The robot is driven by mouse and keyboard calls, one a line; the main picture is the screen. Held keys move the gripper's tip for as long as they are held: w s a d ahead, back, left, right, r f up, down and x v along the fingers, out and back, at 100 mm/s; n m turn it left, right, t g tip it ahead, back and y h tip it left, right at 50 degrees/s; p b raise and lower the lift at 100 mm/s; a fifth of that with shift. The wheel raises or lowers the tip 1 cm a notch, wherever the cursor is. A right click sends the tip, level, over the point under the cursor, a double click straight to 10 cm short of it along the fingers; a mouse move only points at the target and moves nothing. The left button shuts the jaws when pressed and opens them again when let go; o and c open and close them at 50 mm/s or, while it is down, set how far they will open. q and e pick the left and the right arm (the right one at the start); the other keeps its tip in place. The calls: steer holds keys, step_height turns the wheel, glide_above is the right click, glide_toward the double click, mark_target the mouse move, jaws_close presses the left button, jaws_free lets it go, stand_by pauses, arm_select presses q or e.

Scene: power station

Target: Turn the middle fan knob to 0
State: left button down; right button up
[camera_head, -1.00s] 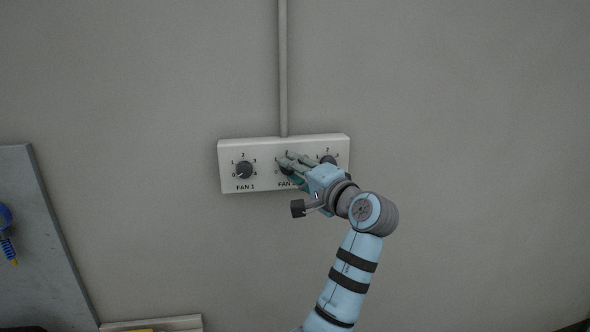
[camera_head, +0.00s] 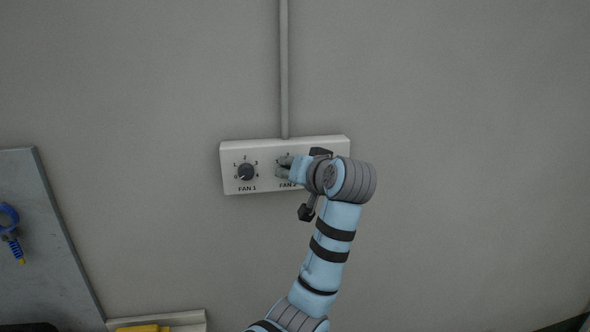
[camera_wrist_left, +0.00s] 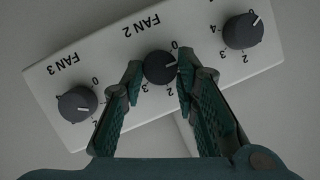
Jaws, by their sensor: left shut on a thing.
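A white control box (camera_head: 263,184) on the wall carries three dark round knobs in a row, with numbers around them. The middle knob (camera_wrist_left: 160,67), labelled FAN 2, is clear in the left wrist view, where the picture is tilted and nearly upside down. Its white mark points right, a little below the 0; the finger hides part of the scale there. My left gripper (camera_head: 285,168) is shut on this knob, one finger on each side, as the left wrist view (camera_wrist_left: 159,66) shows. In the head view, the fingers mostly hide the knob. My right gripper is out of view.
The FAN 1 knob (camera_head: 246,172) is left of the gripper, its mark near 0. The FAN 3 knob (camera_wrist_left: 77,104) is hidden by my arm in the head view. A pipe (camera_head: 284,70) runs up from the box. A grey panel (camera_head: 50,260) stands far left.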

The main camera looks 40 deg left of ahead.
arm_select(q)
steer(key=shift+s+a+r+n+t+h+b, duration=0.15)
steer(key=shift+n+t+h+b, duration=0.4)
steer(key=shift+n, duration=0.6)
steer(key=shift+s+a+n+t+h+b, duration=0.1)
steer(key=shift+n+t+h+b, duration=0.4)
steer(key=shift+n, duration=0.65)
steer(key=c, duration=1.2)
jaws_free()
steer(key=shift+c, duration=0.2)
steer(key=v, duration=1.2)
steer(key=shift+s, duration=0.15)
steer(key=shift+a, duration=0.15)
